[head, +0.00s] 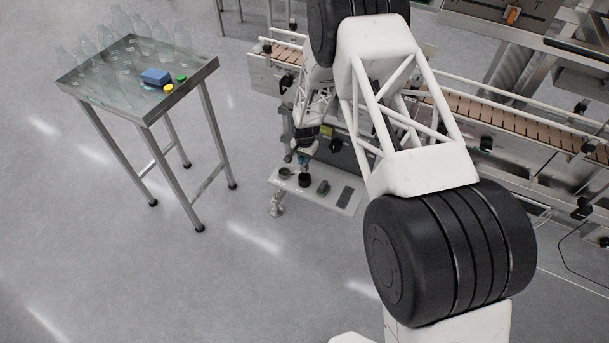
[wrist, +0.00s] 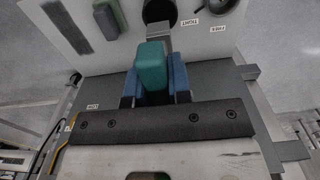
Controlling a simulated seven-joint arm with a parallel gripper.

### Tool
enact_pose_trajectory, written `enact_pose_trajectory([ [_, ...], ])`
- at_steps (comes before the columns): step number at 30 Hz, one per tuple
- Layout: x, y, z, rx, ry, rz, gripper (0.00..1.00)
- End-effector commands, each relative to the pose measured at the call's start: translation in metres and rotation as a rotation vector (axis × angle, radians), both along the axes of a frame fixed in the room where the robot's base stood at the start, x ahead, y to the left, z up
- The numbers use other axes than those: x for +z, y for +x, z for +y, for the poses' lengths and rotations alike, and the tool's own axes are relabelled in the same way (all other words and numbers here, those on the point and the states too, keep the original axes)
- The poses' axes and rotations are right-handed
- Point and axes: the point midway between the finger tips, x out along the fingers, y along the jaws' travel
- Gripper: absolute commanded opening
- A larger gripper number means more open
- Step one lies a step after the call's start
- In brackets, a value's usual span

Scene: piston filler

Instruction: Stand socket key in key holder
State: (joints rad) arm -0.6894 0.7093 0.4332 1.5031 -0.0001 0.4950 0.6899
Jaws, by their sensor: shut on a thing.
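The socket key has a teal block handle (wrist: 152,66) and a short grey shaft in the wrist view. My gripper (wrist: 154,88) is shut on the handle, with a blue finger on each side. The shaft points toward a round black fitting (wrist: 160,11) on the pale panel. I cannot tell whether the shaft tip touches it or is apart from it. In the head view my gripper (head: 304,160) is small, just above the panel. I cannot tell which round fitting is the key holder.
The panel (head: 310,194) also bears a dark block (head: 323,187) and a dark plate (head: 345,197). A conveyor (head: 480,105) runs behind. A steel table (head: 110,85) at left holds clear bottles, a blue box (head: 156,76) and yellow and green caps. Floor between is clear.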

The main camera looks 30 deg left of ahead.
Motion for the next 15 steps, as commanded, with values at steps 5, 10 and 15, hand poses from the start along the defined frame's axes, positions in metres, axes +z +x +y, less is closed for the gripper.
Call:
enact_pose_trajectory([
  [5,-0.024,-0.001,0.0,0.0,-0.002,0.002,0.0],
  [10,-0.04,0.0,0.0,0.0,0.0,0.001,0.0],
  [15,-0.044,0.0,0.0,0.0,0.0,0.0,0.0],
])
